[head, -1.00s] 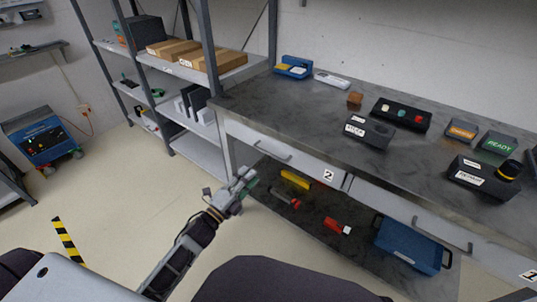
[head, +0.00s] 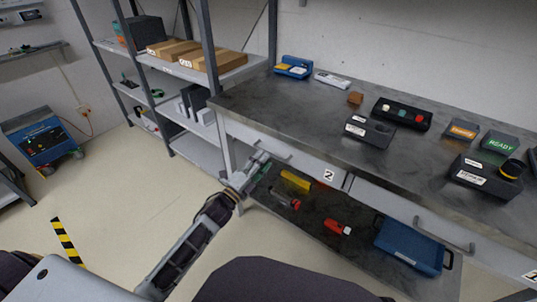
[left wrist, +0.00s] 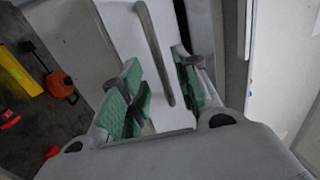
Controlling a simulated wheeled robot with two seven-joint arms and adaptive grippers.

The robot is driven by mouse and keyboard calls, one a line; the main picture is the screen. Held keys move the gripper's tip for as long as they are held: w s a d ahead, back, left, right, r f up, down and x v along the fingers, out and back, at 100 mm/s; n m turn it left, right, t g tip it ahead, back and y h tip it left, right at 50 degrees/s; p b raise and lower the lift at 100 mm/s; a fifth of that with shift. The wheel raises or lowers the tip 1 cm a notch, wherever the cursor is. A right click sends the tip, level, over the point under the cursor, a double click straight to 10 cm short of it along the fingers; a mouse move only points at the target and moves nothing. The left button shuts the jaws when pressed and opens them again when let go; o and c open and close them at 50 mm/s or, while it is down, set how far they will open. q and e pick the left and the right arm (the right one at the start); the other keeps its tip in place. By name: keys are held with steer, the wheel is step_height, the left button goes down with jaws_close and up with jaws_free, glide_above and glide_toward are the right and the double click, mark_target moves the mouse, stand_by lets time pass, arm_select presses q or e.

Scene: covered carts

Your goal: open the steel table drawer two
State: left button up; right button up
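The steel table (head: 300,115) has a white drawer front marked 2 (head: 310,168) on its left side, and it is shut. Its bar handle (head: 273,150) runs along the front; it also shows in the left wrist view (left wrist: 154,55). My left gripper (head: 262,162) is at the left part of this handle. In the left wrist view, its green-padded fingers (left wrist: 158,90) are apart, with the handle bar running between them. I cannot tell whether either pad touches the bar. My right gripper is not in view.
A second drawer with a handle (head: 443,236) is to the right. The lower shelf holds a yellow tool (head: 295,180), red tools (head: 336,226) and a blue case (head: 410,246). Control boxes stand on the tabletop. A grey shelf rack (head: 200,150) is at the left; the floor before it is clear.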

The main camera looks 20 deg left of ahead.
arm_select(q)
steer(key=shift+x, duration=2.15)
jaws_close()
